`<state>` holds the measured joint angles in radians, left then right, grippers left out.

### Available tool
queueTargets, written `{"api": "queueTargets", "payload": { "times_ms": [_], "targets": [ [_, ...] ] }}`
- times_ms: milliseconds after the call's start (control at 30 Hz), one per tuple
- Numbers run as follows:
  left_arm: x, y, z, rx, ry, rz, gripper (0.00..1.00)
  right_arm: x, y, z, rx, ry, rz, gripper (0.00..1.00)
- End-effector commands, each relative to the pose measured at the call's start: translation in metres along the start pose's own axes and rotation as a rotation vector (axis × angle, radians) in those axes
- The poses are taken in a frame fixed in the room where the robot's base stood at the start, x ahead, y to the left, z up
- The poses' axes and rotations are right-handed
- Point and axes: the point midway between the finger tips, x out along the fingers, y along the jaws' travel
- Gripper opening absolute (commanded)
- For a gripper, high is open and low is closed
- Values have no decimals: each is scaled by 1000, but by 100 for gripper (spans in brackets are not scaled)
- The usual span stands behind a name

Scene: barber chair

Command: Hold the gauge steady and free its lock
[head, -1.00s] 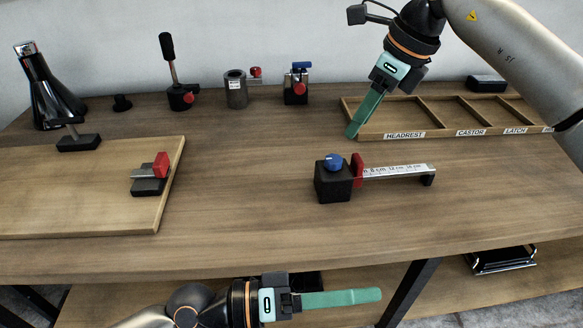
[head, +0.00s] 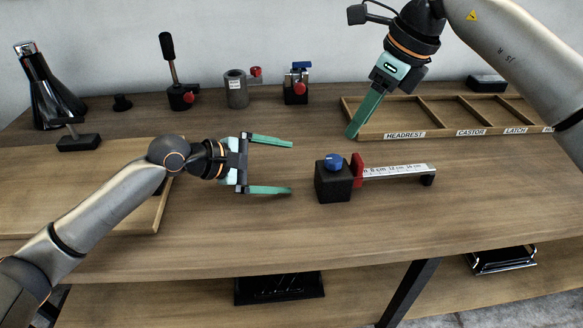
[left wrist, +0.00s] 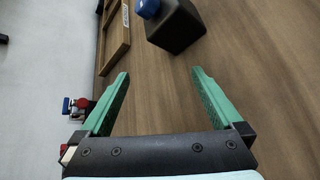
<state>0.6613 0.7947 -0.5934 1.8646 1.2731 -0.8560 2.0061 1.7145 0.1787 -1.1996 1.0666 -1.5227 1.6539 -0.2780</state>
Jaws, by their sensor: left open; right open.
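The gauge has a black block (head: 333,184) with a blue knob (head: 333,162) on top, a red slider (head: 357,169) and a white scale bar (head: 398,170) reaching right to a black foot. My left gripper (head: 292,166) is open and empty over the table, just left of the block, its green fingers pointing at it without touching. In the left wrist view the block (left wrist: 176,27) and part of the knob (left wrist: 148,8) show beyond the open fingers (left wrist: 160,75). My right gripper (head: 353,132) hangs behind the gauge near the tray; its fingers overlap in the head view.
A wooden tray (head: 400,135) labelled HEADREST, CASTOR and LATCH lies behind the gauge. A lever (head: 180,98), a grey cylinder (head: 236,92) and a blue-topped fixture (head: 296,88) stand at the back. A board (head: 90,165) lies left. The table front is clear.

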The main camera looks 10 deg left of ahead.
Motion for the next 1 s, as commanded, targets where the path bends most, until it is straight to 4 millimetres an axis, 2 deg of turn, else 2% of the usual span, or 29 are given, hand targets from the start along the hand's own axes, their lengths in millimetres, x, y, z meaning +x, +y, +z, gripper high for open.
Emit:
{"api": "queueTargets", "payload": {
  "times_ms": [100, 200, 400, 533, 667, 1000],
  "targets": [
    [6, -4, 8, -290, -83, -88, 100, 0, 0, 0, 0, 0, 0, 50],
    [8, -6, 17, -481, -141, -155, 100, 0, 0, 0, 0, 0, 0, 50],
    [8, -6, 29, -697, -209, -241, 100, 0, 0, 0, 0, 0, 0, 50],
    [12, -7, 34, -736, -224, -260, 100, 0, 0, 0, 0, 0, 0, 50],
    [27, -9, 39, -738, -225, -260, 100, 0, 0, 0, 0, 0, 0, 50],
    [89, -19, 57, -736, -223, -258, 100, 0, 0, 0, 0, 0, 0, 50]
  ]
}}
